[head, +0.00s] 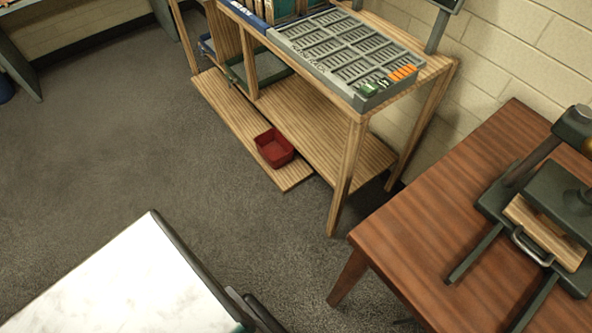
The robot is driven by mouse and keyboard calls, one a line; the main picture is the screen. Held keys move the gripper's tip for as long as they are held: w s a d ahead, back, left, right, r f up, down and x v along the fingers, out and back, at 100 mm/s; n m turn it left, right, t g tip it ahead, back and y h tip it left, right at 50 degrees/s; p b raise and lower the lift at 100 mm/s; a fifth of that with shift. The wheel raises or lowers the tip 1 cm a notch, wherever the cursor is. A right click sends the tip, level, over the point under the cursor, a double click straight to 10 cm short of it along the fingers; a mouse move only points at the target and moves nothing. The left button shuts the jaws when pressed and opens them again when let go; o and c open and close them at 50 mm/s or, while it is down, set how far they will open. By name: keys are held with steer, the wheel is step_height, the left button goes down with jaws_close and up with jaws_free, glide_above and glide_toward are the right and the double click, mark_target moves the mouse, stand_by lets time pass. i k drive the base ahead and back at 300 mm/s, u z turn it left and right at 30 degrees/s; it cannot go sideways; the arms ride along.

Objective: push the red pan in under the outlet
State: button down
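The red pan (280,158) is a small, square, open-topped pan. It rests upright on the low front board (232,115) of a wooden stand, near the board's right end. It looks empty. No outlet can be made out; the space beneath the stand's top is partly hidden by the top and its legs. My gripper is not in view.
The stand's top carries a grey compartment tray (325,71) with green and orange pieces. A dark-rimmed tray (259,70) sits lower, behind a post. A brown table (420,225) with a press stands right, a white-topped table (115,275) lower left. Carpet between is clear.

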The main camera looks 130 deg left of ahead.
mark_target(276, 150)
steer(key=u, duration=0.75)
steer(key=k, duration=0.2)
steer(key=u, duration=3)
steer(key=k, duration=0.25)
steer(key=u, duration=1.45)
